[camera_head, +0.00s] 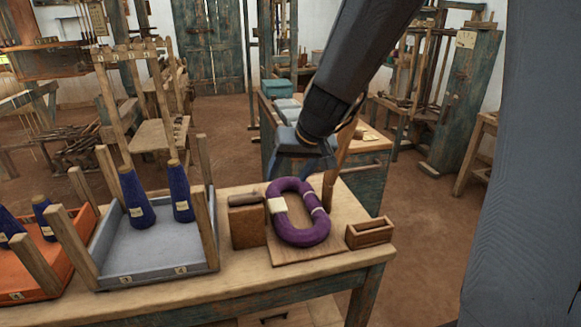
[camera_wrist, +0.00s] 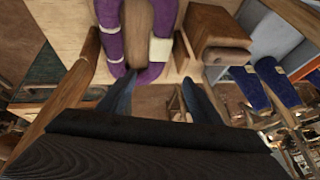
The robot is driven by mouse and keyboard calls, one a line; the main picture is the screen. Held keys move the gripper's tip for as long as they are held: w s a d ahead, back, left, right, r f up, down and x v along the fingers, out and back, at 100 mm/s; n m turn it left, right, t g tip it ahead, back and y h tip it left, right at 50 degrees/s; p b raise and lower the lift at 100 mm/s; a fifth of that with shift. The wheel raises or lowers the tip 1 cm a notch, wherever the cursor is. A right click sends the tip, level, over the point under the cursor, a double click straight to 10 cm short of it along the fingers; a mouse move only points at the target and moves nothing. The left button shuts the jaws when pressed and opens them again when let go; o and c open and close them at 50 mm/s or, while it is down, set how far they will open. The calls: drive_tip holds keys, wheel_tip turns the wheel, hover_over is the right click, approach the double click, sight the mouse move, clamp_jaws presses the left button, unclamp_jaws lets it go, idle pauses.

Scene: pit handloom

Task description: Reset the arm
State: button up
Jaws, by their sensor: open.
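My gripper (camera_head: 303,160) is open and empty at the far end of the wooden table, above and behind a purple yarn skein (camera_head: 320,230). The skein is an oval ring with pale bands, lying on a wooden board (camera_head: 296,255). In the wrist view, my two dark blue fingers (camera_wrist: 158,98) point toward the skein (camera_wrist: 112,45), with a rounded wooden peg between its two sides. The fingertips look apart from the skein. My arm comes down from the top of the head view.
A grey tray (camera_head: 160,272) with corner posts holds blue yarn cones (camera_head: 138,203). An orange tray (camera_head: 30,270) stands further left. A wooden block (camera_head: 249,227) and small box (camera_head: 369,232) flank the board. A post rises beside my gripper; a green cabinet stands behind.

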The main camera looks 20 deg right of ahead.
drive_tip(key=s+d+f+g+h, duration=0.1)
drive_tip(key=s+f+g, duration=0.1)
drive_tip(key=s, duration=0.8)
drive_tip(key=s+d+f+g+h, duration=0.1)
drive_tip(key=s+f, duration=0.4)
drive_tip(key=s, duration=0.6)
drive_tip(key=d+g, duration=0.1)
drive_tip(key=g, duration=0.1)
drive_tip(key=shift+g, duration=0.3)
drive_tip(key=shift+s+d+f, duration=0.1)
